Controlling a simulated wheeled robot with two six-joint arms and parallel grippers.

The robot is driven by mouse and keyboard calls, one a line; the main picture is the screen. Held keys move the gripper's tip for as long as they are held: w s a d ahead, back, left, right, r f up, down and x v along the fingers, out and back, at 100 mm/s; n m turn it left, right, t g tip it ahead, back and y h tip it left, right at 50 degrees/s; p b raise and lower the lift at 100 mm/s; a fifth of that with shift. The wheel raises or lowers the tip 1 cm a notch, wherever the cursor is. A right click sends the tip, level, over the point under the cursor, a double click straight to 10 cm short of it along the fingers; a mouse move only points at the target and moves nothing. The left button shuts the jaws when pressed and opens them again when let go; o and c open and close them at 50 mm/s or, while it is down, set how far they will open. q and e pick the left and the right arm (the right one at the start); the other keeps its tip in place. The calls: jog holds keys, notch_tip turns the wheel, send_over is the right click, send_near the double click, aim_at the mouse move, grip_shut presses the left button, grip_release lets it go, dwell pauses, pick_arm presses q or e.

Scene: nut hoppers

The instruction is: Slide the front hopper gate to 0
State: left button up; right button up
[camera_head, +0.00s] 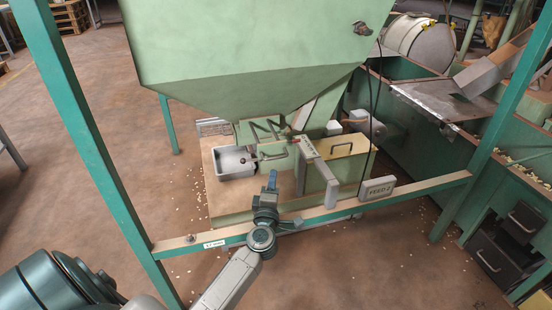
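The large green hopper (240,50) fills the top middle of the head view. Its gate assembly (262,133) sits under the spout, with a grey bar handle (272,156) sticking out in front. A pale strip with dark marks (308,147) runs down to the right of the handle; its marks are too small to read. My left gripper (272,180) is in front of and below the handle, apart from it in the picture, pointing up toward it. Its fingers show nearly edge-on, so I cannot tell if they are open. My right gripper is out of view.
A grey tray (235,163) stands left of the gate. A yellow-topped box (342,147) stands to the right. Frame posts (82,125) flank the hopper. Nuts lie scattered on the floor.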

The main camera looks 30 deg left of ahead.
aim_at(276, 158)
pick_arm(q)
jog(key=b+x, duration=0.2)
jog(key=x, duration=0.8)
jog(key=shift+r, duration=0.1)
grip_shut()
